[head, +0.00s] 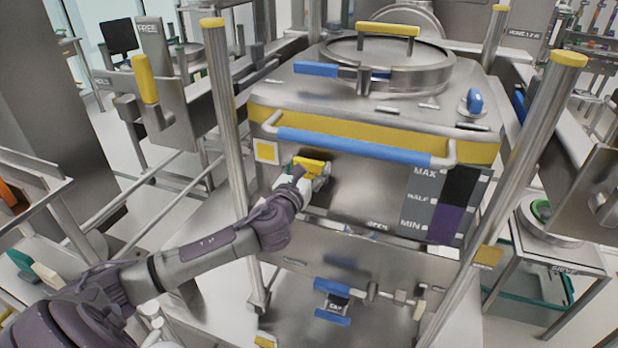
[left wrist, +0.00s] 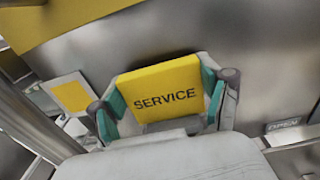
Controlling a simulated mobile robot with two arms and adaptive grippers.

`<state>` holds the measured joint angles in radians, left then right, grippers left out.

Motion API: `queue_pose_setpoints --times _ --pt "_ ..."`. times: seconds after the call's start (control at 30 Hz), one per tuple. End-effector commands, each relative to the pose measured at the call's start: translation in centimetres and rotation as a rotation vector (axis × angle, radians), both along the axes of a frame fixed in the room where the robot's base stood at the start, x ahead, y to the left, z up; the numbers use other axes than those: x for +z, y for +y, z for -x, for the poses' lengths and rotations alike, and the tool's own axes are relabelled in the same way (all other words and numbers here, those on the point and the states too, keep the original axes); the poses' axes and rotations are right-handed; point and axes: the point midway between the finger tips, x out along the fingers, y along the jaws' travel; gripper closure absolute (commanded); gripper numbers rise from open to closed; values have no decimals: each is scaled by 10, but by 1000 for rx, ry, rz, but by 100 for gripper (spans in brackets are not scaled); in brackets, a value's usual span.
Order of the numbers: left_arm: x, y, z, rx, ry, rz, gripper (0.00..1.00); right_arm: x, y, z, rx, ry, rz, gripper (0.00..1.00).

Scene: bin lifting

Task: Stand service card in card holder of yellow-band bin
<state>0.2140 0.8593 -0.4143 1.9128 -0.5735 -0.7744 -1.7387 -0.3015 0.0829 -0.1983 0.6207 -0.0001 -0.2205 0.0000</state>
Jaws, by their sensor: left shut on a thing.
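The bin with the yellow band (head: 350,130) is a large steel box with a round lid and a blue front handle. My left gripper (head: 307,172) is at its front face, under the left part of the handle. It is shut on the yellow service card (head: 311,164). In the left wrist view the card (left wrist: 165,92) reads SERVICE and sits between the green-padded fingers of the gripper (left wrist: 163,100), in front of the steel face. The card's lower edge is hidden by the gripper. I cannot make out the card holder behind it. My right gripper is not in view.
A blue handle bar (head: 350,145) crosses the bin front just above my gripper. Steel posts (head: 225,110) with yellow caps stand at both sides. A level gauge (head: 445,200) marked MAX and MIN is at the right. A blue-handled valve (head: 335,302) sits below.

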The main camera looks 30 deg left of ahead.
Motion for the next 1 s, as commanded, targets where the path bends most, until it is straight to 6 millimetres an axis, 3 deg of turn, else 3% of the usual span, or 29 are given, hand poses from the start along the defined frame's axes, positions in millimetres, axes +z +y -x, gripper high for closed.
queue_pose_setpoints --times 0.3,0.7,0.73,0.83,1.0 --pt "-37 0 0 1 2 1 60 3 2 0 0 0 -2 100" --pt "-45 1 -3 1 0 -1 60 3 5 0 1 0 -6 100" --pt "-44 1 -3 1 0 -1 18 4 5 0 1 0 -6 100" --pt "-44 1 -3 1 0 -1 2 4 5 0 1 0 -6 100" --pt "-44 1 -3 1 0 -1 0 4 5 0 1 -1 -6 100"
